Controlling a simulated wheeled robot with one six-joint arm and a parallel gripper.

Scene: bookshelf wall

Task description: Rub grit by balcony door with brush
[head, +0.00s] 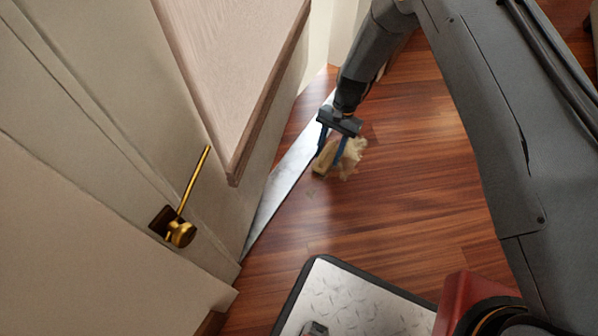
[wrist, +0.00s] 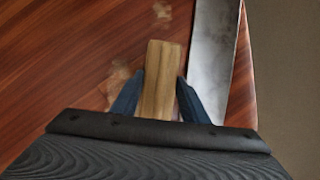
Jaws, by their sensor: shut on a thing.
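My gripper (head: 333,138) is low over the wood floor beside the door, shut on the brush (head: 329,160). In the wrist view the brush (wrist: 160,82) is a wooden block between the two blue fingers of my gripper (wrist: 160,95). Pale grit (head: 350,155) lies on the floor around and just right of the brush. Grit patches also show in the wrist view, left of the brush (wrist: 118,82) and beyond it (wrist: 162,12). The balcony door (head: 225,95) is at the left with a brass handle. The brush's underside is hidden, so I cannot tell whether it touches the floor.
A metal threshold strip (head: 285,178) runs along the door's foot, close to the brush. A brass door handle (head: 181,232) sticks out at the left. Open wood floor (head: 420,190) lies to the right of the brush.

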